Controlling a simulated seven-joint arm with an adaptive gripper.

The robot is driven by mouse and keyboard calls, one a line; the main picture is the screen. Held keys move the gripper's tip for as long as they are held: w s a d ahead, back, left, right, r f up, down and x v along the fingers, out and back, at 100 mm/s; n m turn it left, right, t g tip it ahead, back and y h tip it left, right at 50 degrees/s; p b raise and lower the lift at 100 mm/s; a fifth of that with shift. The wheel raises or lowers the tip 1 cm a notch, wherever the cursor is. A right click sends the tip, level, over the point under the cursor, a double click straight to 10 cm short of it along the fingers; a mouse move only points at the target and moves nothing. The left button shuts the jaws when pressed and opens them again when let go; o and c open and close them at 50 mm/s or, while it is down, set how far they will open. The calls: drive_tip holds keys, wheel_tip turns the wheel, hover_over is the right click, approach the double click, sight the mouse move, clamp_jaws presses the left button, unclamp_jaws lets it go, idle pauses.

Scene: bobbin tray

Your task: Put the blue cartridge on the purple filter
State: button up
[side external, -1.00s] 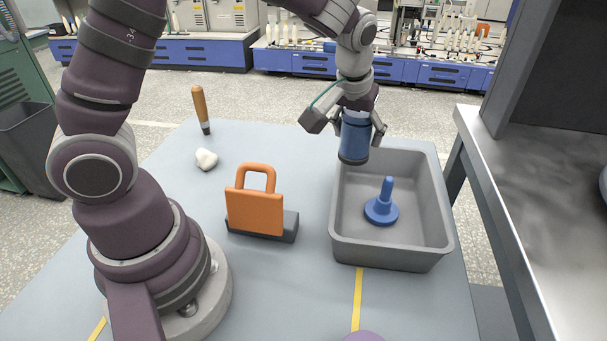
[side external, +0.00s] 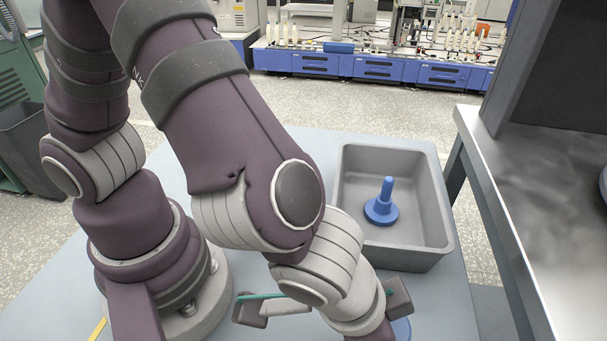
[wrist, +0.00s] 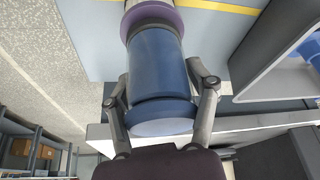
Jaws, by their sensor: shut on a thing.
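The blue cartridge (wrist: 158,68) is a cylinder with a wide band and a pale end face. My gripper (wrist: 161,90) is shut on it, one finger on each side. The purple filter (wrist: 155,18) shows as a purple ring at the far end of the cartridge in the wrist view. The two meet in the picture, but I cannot tell whether they touch. In the side view a sliver of the cartridge (side external: 402,329) shows at the bottom edge. My arm and the frame edge hide the fingers and the filter there.
A grey bin (side external: 434,240) stands on the table to the right, with a blue flanged peg (side external: 381,205) inside. A metal bench (side external: 510,170) stands beyond the table's right edge. My arm covers much of the table's left and middle.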

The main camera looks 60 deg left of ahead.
drive_tip(key=shift+f, duration=0.2)
drive_tip(key=o, duration=1.3)
drive_tip(key=v, duration=1.2)
drive_tip(key=w+a+r+n, duration=0.1)
drive_tip(key=a, duration=0.6)
drive_tip(key=w+a+n+t+y, duration=0.1)
drive_tip(key=a+n, duration=0.1)
drive_tip(key=a, duration=0.4)
drive_tip(key=w+a+r+n, duration=0.1)
drive_tip(key=w+a, duration=0.1)
drive_tip(key=a, duration=0.5)
drive_tip(key=shift+a+r+y, duration=0.35)
drive_tip(key=shift+a+y, duration=0.05)
